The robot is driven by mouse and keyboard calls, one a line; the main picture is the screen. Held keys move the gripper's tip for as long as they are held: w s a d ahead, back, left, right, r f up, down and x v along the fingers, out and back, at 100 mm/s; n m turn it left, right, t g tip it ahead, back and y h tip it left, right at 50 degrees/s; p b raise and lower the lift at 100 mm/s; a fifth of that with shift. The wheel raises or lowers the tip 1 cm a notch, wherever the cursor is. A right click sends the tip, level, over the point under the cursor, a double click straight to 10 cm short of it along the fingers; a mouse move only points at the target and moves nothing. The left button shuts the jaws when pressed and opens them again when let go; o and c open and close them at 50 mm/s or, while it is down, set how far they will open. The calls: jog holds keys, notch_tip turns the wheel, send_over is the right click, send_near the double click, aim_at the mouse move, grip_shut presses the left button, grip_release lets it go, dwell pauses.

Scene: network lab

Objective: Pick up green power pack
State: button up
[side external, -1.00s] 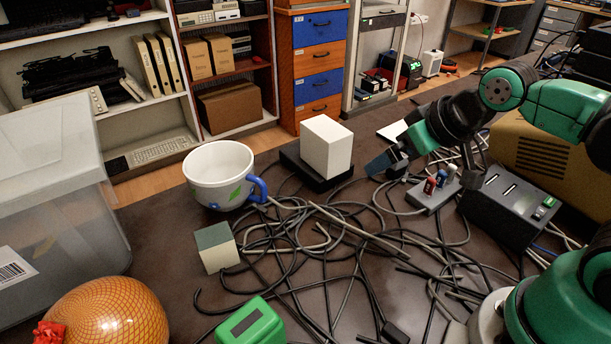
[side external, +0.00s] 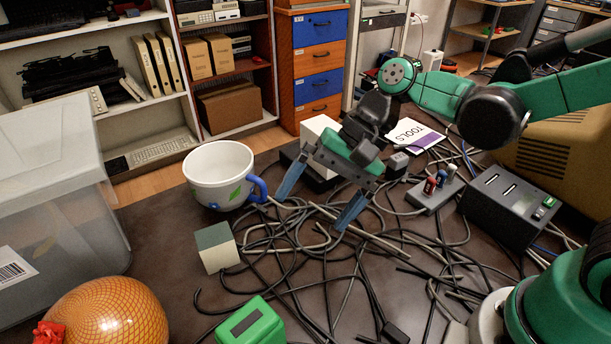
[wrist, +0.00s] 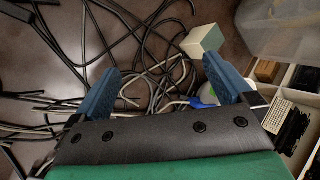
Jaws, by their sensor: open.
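The green power pack (side external: 250,324) is a bright green block with a dark panel on top. It stands on the dark table at the bottom middle of the side view, partly cut off by the frame edge. I do not see it in the wrist view. My gripper (side external: 315,208) is open and empty, its two blue fingers pointing down over the tangled cables, behind the power pack and well apart from it. In the wrist view my gripper (wrist: 161,75) has only cables and table between its fingers.
A pale cube with a grey-green top (side external: 217,248), a white mug with a blue handle (side external: 215,172) and an orange ball-like object (side external: 105,318) stand left. Tangled cables (side external: 300,262) cover the middle. A white block (side external: 320,130) is behind my gripper. A translucent bin (side external: 60,200) is far left.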

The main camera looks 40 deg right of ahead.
aim_at(262, 297)
jog(key=shift+s+a+f+m+g+y, duration=0.7)
jog(key=shift+s+a+g, duration=0.5)
jog(key=shift+a, duration=0.95)
jog(key=shift+s+a+f+m+g+y, duration=0.75)
jog(key=shift+a+g, duration=0.8)
jog(key=shift+a, duration=0.65)
jog(key=shift+s+a+f+m+g+y, duration=0.55)
jog(key=shift+s+a+f+g+y, duration=0.55)
jog(key=shift+a, duration=1.05)
jog(key=shift+s+r+g+h, duration=0.1)
jog(key=shift+r+g+h, duration=0.15)
jog(key=shift+r, duration=0.05)
grip_shut()
